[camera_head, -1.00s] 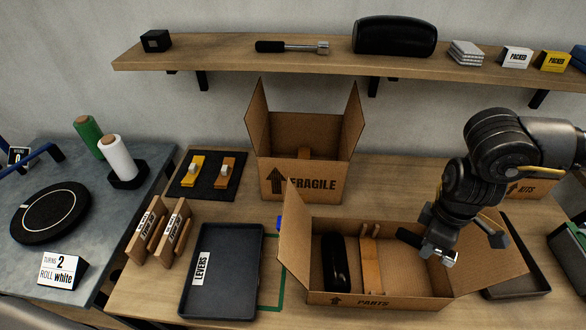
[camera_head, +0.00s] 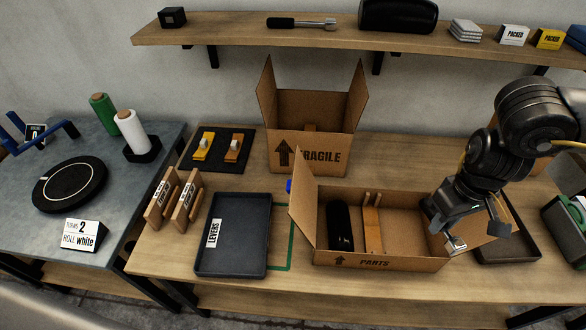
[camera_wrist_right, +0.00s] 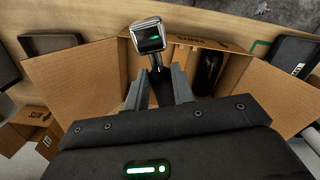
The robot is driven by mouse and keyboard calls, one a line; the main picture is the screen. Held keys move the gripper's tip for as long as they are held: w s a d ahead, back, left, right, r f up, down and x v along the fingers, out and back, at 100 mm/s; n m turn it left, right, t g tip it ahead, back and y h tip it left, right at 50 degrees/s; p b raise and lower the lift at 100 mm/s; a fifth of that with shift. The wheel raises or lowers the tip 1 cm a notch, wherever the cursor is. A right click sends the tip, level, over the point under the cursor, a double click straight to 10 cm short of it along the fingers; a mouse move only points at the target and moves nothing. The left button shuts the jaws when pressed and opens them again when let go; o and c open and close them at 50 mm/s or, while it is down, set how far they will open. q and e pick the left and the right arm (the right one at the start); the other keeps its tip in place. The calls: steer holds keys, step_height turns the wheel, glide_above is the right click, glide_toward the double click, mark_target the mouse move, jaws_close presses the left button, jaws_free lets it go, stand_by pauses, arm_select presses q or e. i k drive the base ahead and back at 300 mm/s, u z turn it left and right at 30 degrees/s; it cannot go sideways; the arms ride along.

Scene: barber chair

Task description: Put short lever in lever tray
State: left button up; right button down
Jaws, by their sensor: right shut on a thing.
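My right gripper (camera_head: 458,228) is shut on the short lever, which has a square chrome head (camera_head: 457,243) and a dark handle. In the right wrist view the lever's head (camera_wrist_right: 145,38) sticks out beyond the gripper's fingers (camera_wrist_right: 161,84). The gripper hangs at the right end of the open PARTS box (camera_head: 400,264), near its right flap. The lever tray (camera_head: 240,262) is dark, shallow and empty, with a LEVERS label, left of that box. My left gripper is not in view.
The PARTS box holds a black rounded part (camera_head: 340,226) and a wooden piece (camera_head: 372,231). Its raised left flap (camera_head: 302,205) stands between it and the lever tray. The FRAGILE box (camera_head: 310,152) stands behind. A long lever (camera_head: 300,23) lies on the shelf.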

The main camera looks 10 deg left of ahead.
mark_target(245, 243)
steer(key=k, duration=0.75)
steer(key=u, duration=3.95)
steer(key=k, duration=1.55)
steer(key=z, duration=1.35)
steer(key=i, duration=1)
steer(key=u, duration=0.1)
